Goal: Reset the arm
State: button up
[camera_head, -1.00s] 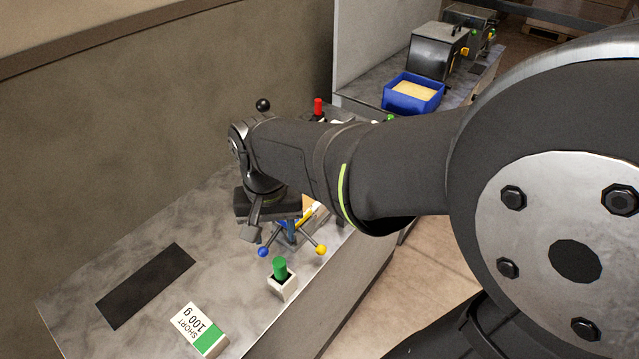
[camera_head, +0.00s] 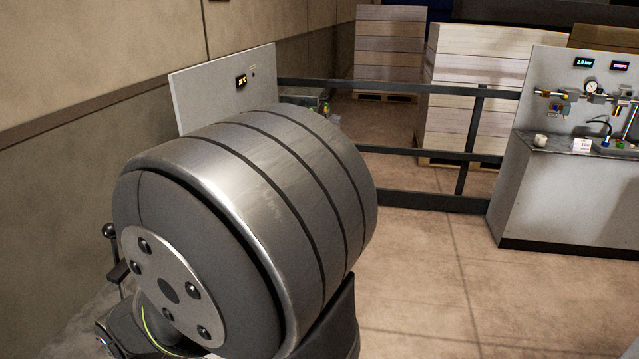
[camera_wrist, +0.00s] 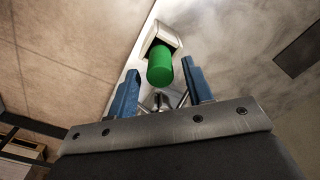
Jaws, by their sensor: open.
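In the head view my own arm fills the left and centre, and the gripper is hidden there.
A dark rectangle (camera_wrist: 300,48) lies on the counter at right in the wrist view. In the head view, a dark railing (camera_head: 420,152) stands before stacked pallets (camera_head: 470,90). A grey bench with gauges (camera_head: 570,195) stands at right. The floor between is clear.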

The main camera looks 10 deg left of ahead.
notch_tip(320, 180, down, 3)
jog(key=shift+r, duration=1.6)
jog(key=shift+f, duration=0.1)
